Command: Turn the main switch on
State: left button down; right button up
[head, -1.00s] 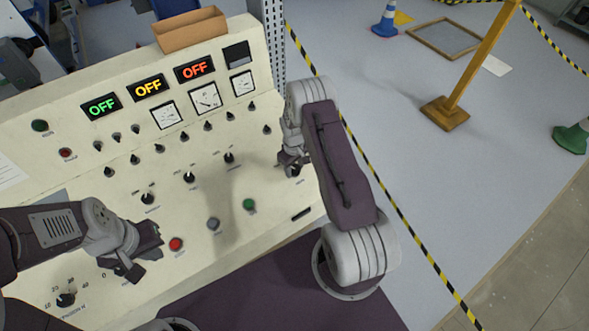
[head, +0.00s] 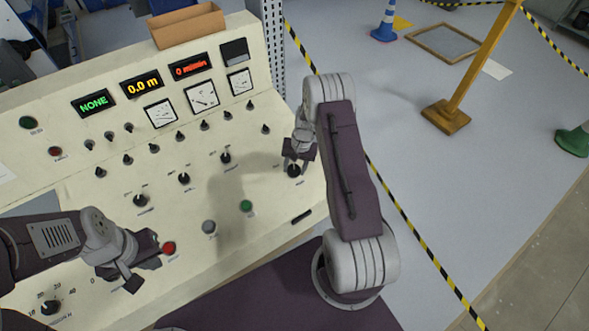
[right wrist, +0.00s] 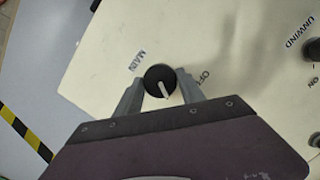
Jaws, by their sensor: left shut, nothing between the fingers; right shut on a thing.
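The main switch (head: 294,171) is a black round knob at the right end of the cream control panel (head: 200,165). In the right wrist view the knob (right wrist: 160,80) has a white pointer line and sits beside the labels MAIN and OFF. My right gripper (head: 297,155) is at the knob, its fingers shut on both sides of it. My left gripper (head: 140,270) is shut and empty, over the lower left of the panel near a red button (head: 168,248). The displays are lit: NONE (head: 93,103), 0.0 m (head: 142,84) and 0 m/min (head: 190,67).
Several other black knobs, a green button (head: 246,206) and a grey button (head: 208,227) are on the panel. A brown open box (head: 188,26) sits on the panel's top. Striped tape, a yellow post (head: 470,75) and cones stand to the right.

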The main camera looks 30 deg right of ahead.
aim_at(299, 168)
jog(key=shift+w+d+m, duration=0.1)
jog(key=shift+m, duration=0.6)
jog(key=shift+r, duration=0.1)
jog(key=o, duration=1.4)
jog(key=shift+c, duration=0.2)
jog(key=r, duration=0.3)
jog(key=d+r+b, duration=0.1)
jog(key=r, duration=0.2)
jog(key=r+b, duration=0.1)
jog(key=r, duration=0.1)
jog(key=shift+s+d+r, duration=0.3)
jog(key=shift+s+r, duration=0.05)
jog(key=shift+r, duration=0.05)
